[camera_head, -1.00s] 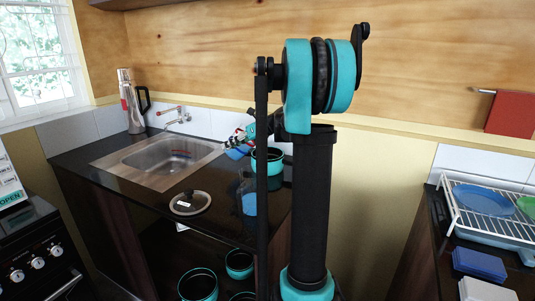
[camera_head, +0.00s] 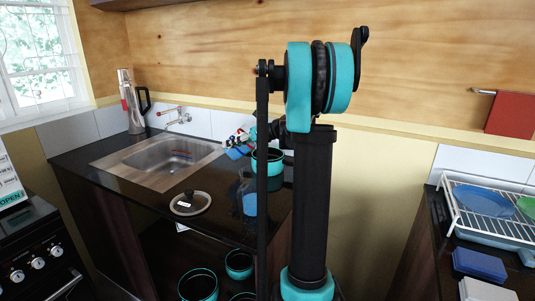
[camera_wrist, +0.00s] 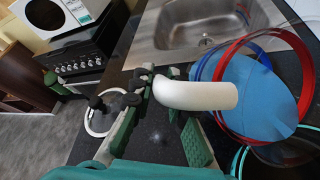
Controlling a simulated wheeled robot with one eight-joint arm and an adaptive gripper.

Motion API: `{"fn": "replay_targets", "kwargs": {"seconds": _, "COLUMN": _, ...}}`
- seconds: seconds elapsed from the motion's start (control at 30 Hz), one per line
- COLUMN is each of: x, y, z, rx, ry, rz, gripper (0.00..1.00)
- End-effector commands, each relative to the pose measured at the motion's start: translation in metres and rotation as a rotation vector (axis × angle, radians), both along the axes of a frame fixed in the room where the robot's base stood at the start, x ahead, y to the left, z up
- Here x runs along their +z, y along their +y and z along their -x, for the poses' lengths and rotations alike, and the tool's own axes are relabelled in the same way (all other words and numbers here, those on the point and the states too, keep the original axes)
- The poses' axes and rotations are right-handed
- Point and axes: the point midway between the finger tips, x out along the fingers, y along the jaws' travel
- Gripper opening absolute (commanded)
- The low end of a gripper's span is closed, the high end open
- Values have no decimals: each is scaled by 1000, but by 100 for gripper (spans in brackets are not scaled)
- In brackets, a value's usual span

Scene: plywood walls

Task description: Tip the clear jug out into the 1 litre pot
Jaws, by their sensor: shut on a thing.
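My gripper (camera_wrist: 165,110) is shut on the white handle (camera_wrist: 200,95) of a clear jug with blue contents (camera_wrist: 258,95). Red and blue rings run around the jug in the wrist view. In the head view the jug (camera_head: 237,152) is small, looks tilted, and hangs over the counter at the left of the turquoise pot (camera_head: 266,169). Part of the pot's rim shows below the jug in the wrist view (camera_wrist: 238,160). The inside of the pot and any flow into it cannot be made out. My arm hides part of the counter beside the pot.
Another clear vessel with blue contents (camera_head: 249,203) stands on the counter in front of the pot. A glass lid (camera_head: 190,203) lies left of it. The sink (camera_head: 160,162) is behind. Turquoise pots (camera_head: 198,285) stand below. A dish rack (camera_head: 485,215) is at the right.

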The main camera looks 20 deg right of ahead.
Motion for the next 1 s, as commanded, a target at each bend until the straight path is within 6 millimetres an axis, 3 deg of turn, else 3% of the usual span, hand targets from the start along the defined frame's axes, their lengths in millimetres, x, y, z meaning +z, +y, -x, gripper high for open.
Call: {"fn": "replay_targets", "kwargs": {"seconds": 1.0, "x": 8, "y": -6, "z": 1, "rx": 4, "ry": -39, "rz": -132, "gripper": 0}}
